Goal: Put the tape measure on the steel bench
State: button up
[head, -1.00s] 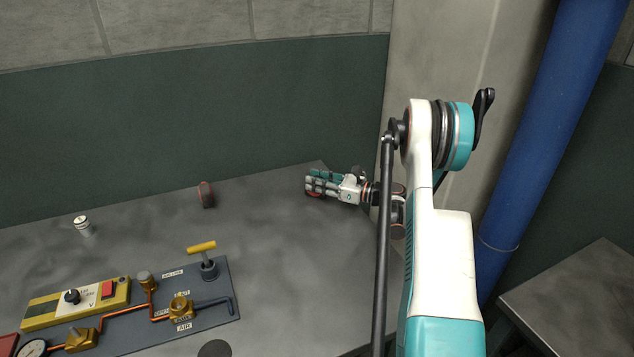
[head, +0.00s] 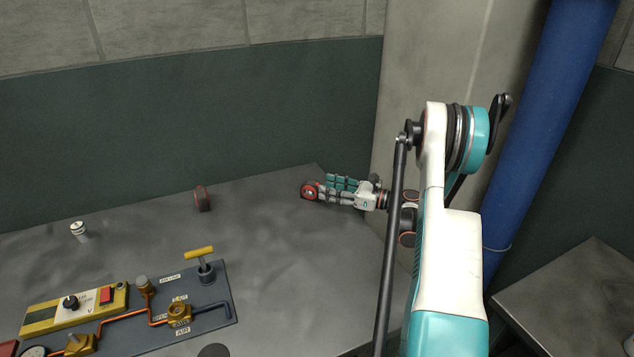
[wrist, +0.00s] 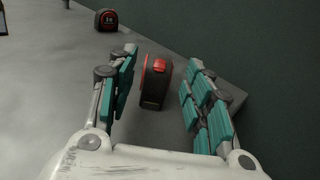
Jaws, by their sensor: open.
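A black and red tape measure (head: 310,191) stands at the far right of the large grey bench top (head: 290,245). In the wrist view this tape measure (wrist: 153,88) is between the two fingers, with a visible gap on each side. My gripper (head: 327,190) reaches it from the right, low over the bench, and is open. In the wrist view its teal-padded fingers (wrist: 160,90) are spread. A second similar tape measure (head: 202,198) stands further left on the bench and shows at the top of the wrist view (wrist: 107,20).
A manifold board (head: 215,310) with valves and a yellow-handled tap is at the front left. A small white-topped cylinder (head: 79,231) stands behind it. A second grey bench (head: 575,290) is at the lower right, near a blue pipe (head: 550,120). The bench middle is clear.

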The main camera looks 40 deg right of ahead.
jog(key=shift+p+v, duration=0.5)
jog(key=shift+v, duration=2.3)
